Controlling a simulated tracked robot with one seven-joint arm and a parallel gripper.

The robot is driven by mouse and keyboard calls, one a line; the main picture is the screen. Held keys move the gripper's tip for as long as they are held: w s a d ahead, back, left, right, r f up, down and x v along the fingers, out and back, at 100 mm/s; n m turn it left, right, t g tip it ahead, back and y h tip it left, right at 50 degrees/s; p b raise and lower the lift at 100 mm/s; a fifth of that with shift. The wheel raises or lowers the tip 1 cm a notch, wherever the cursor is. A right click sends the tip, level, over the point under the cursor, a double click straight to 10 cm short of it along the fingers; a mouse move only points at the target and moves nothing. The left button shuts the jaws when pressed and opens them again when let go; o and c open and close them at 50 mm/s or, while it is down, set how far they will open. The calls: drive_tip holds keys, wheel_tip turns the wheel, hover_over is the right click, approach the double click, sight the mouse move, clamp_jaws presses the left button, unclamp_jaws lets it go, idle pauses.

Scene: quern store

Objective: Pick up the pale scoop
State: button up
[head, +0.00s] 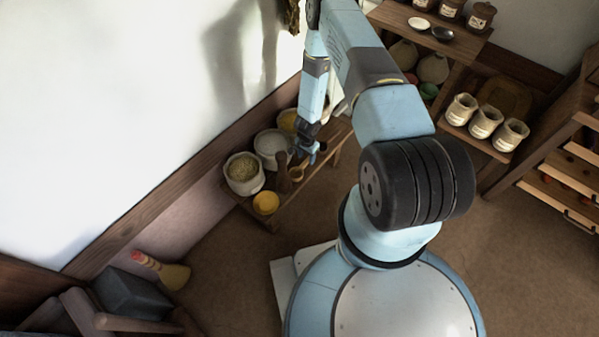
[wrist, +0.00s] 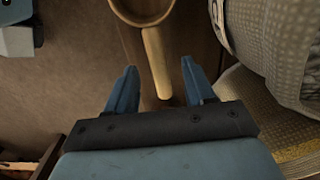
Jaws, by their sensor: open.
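The pale scoop (wrist: 156,55) is light wood with a round bowl and a straight handle. In the wrist view its bowl is at the top edge, partly cut off, and its handle points down between my fingers. In the head view the scoop (head: 297,173) lies on the low wooden bench, partly hidden by my gripper (head: 307,155). My gripper (wrist: 159,67) is open, with a finger on either side of the handle and gaps on both sides. I cannot tell the height of the fingertips above the bench.
Cloth sacks (wrist: 275,45) stand close on the right in the wrist view. On the bench (head: 330,148) are a grain sack (head: 244,174), a white-filled sack (head: 271,146) and a yellow bowl (head: 265,203). A shelf with several jars (head: 486,121) stands right. The floor (head: 235,262) in front is clear.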

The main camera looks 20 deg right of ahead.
sight(307, 160)
drive_tip(key=shift+f, duration=2)
drive_tip(key=shift+c, duration=0.4)
clamp_jaws()
